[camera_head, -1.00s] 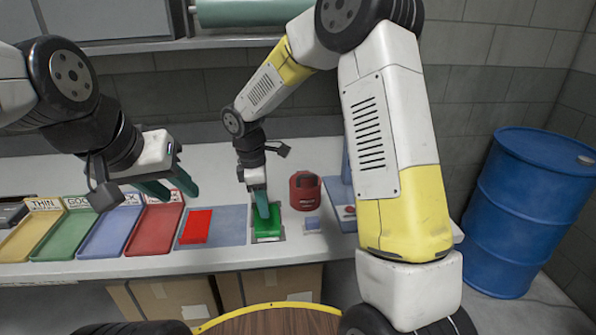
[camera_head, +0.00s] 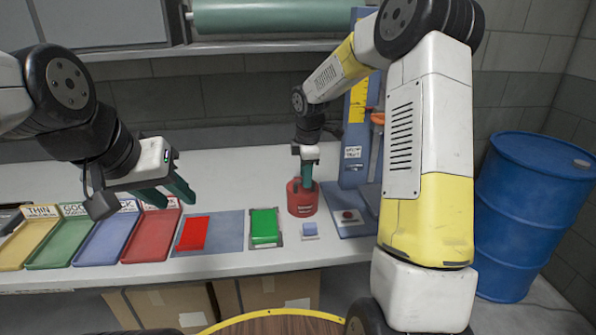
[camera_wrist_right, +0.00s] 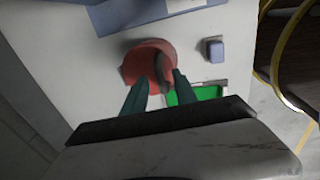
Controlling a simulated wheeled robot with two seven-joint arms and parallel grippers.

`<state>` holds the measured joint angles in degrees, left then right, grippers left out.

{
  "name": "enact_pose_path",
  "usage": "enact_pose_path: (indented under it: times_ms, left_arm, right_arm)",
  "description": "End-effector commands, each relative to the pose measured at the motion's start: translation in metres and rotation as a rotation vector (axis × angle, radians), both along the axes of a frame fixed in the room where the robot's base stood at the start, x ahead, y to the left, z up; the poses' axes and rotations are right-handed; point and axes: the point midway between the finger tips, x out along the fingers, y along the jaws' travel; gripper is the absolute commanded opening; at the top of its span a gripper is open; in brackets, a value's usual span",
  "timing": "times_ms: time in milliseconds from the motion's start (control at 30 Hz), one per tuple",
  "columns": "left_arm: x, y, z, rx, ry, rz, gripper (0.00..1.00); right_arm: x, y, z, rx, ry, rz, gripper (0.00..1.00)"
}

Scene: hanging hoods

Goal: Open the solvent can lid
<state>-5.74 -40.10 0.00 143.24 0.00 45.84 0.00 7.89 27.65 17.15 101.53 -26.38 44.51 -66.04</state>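The red solvent can (camera_head: 302,207) stands upright on the workbench, right of the green block. My right gripper (camera_head: 306,180) is directly over the can, fingers pointing down at its top. In the right wrist view the can (camera_wrist_right: 143,62) lies just beyond the fingertips (camera_wrist_right: 155,84), which are spread apart with a darker red part of its top (camera_wrist_right: 165,72) near them. The view is blurred, so I cannot tell whether they touch it. The lid's state is unclear. My left gripper (camera_head: 172,195) is open and empty above the trays at left.
A green block (camera_head: 264,224) in a holder, a small blue block (camera_head: 310,229) and a red sheet on a blue mat (camera_head: 222,243) lie near the can. A blue stand (camera_head: 353,150) rises behind it at right. Coloured trays (camera_head: 98,245) line the left. A blue drum (camera_head: 530,210) stands at right.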

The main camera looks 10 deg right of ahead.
Motion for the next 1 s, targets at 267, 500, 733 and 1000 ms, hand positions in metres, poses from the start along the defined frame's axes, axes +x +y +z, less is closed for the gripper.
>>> enact_pose_path:
  times_ms: [267, 500, 733, 1000]
  left_arm:
    - [0.0000, 0.0000, 0.0000, 0.000, 0.000, 0.000, 0.36]
    - [0.0000, 0.0000, 0.0000, 0.000, 0.000, 0.000, 0.36]
    - [0.0000, 0.0000, 0.0000, 0.000, 0.000, 0.000, 0.36]
    - [0.0000, 0.0000, 0.0000, 0.000, 0.000, 0.000, 0.36]
  right_arm:
    - [0.0011, 0.0000, -0.0063, -0.001, 0.000, 0.001, 0.34]
    - [0.0010, 0.0001, -0.0061, -0.001, 0.000, 0.001, 0.03]
    - [0.0011, 0.0002, -0.0059, 0.000, 0.000, 0.001, 0.00]
    - [0.0011, 0.0003, -0.0058, 0.000, 0.000, 0.001, 0.00]
